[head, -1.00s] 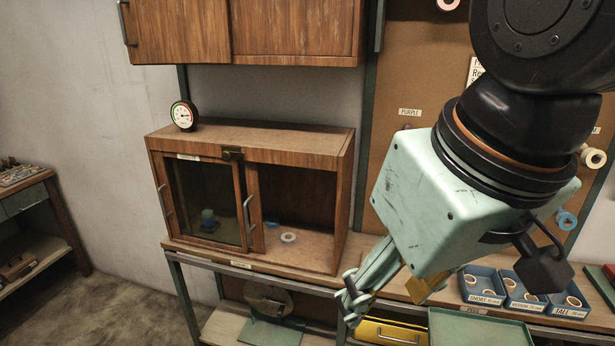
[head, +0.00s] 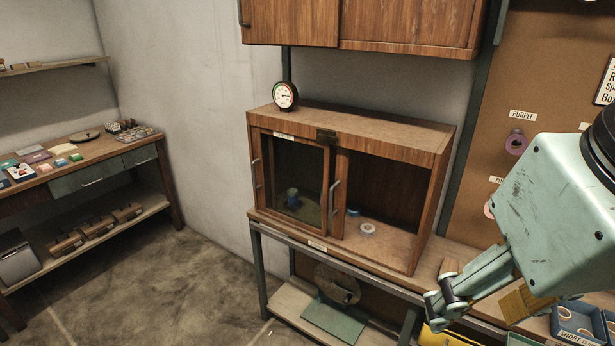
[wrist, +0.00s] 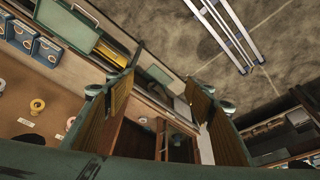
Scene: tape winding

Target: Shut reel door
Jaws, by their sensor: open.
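The wooden reel cabinet (head: 390,128) stands on the bench at the centre of the head view. Its glass-fronted sliding door (head: 290,165) covers the left half, and a second door edge with a handle (head: 334,197) shows just right of the glass. The right half is open. Inside lie a pale tape roll (head: 368,229) and a small blue item (head: 353,212); a blue-green spool (head: 292,197) shows through the glass. My gripper (head: 443,303) is open and apart from the doors, low and right of the cabinet. In the wrist view its fingers (wrist: 160,95) are spread, with the cabinet between and beyond them.
A round dial gauge (head: 285,96) sits on top of the cabinet. An upper cupboard (head: 400,22) hangs above. A pegboard (head: 540,80) with tape rolls is at right, and blue trays (head: 575,322) stand below it. The floor (head: 180,270) at left is clear.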

